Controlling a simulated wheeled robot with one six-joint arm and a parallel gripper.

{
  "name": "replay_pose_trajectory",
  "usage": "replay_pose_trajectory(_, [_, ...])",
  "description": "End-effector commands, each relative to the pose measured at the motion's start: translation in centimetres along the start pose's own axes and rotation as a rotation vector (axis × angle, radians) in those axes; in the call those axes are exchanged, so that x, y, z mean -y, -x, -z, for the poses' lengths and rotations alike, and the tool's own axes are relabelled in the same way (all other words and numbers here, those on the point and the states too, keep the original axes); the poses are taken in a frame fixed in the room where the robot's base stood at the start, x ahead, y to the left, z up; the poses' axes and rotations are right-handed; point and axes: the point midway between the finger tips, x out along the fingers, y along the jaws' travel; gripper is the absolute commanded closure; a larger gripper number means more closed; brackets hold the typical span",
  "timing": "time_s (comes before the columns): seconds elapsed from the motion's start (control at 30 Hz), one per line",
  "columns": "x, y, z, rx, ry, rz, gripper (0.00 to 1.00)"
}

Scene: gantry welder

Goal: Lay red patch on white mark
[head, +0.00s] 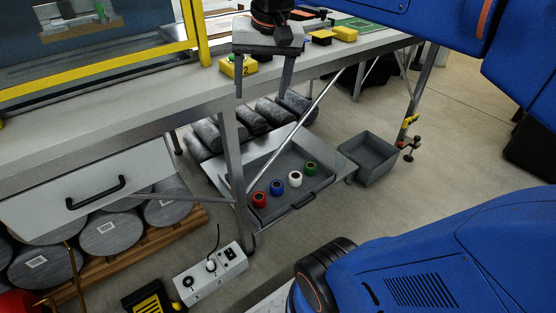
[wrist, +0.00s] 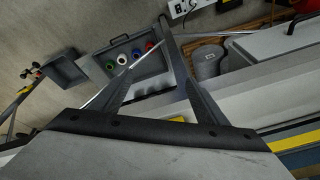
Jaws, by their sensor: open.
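My gripper (head: 262,94) is open and empty, its two grey fingers pointing down in front of the workbench (head: 120,107) edge. In the wrist view my gripper (wrist: 157,73) spreads its fingers above the open tray and bench leg, with nothing between them. I cannot make out a flat red patch or a separate white mark. The red item I see is a red roll (head: 259,200) in the open grey tray (head: 327,186) under the bench. Beside it are a blue roll (head: 277,187), a white roll (head: 295,179) and a green roll (head: 310,168).
A yellow button box (head: 238,68) marked 2 and yellow blocks (head: 344,34) sit on the bench. A dark grey bin (head: 370,158) stands right of the tray. A white switch box (head: 210,275) and labelled drums (head: 105,235) are below.

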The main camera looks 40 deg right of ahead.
Motion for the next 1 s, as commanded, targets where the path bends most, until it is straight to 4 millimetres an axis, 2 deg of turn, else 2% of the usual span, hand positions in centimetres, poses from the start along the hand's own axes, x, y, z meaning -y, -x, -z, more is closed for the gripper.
replay_pose_trajectory(0.03, [-0.4,-1.4,-2.1,-0.012,0.055,0.009,0.32])
replay_pose_trajectory(0.1, [-1.0,-3.3,-4.6,-0.031,0.137,0.020,0.32])
replay_pose_trajectory(0.3, [-2.7,-8.9,-10.9,-0.086,0.346,0.045,0.32])
replay_pose_trajectory(0.4, [-3.3,-11.0,-13.0,-0.104,0.418,0.052,0.32])
replay_pose_trajectory(0.5, [-3.7,-12.2,-14.2,-0.117,0.463,0.056,0.30])
replay_pose_trajectory(0.77, [-3.8,-12.7,-14.5,-0.122,0.478,0.057,0.28])
replay_pose_trajectory(0.87, [-3.5,-11.6,-13.3,-0.111,0.443,0.052,0.28])
replay_pose_trajectory(1.0, [-2.4,-8.3,-9.6,-0.082,0.332,0.040,0.28])
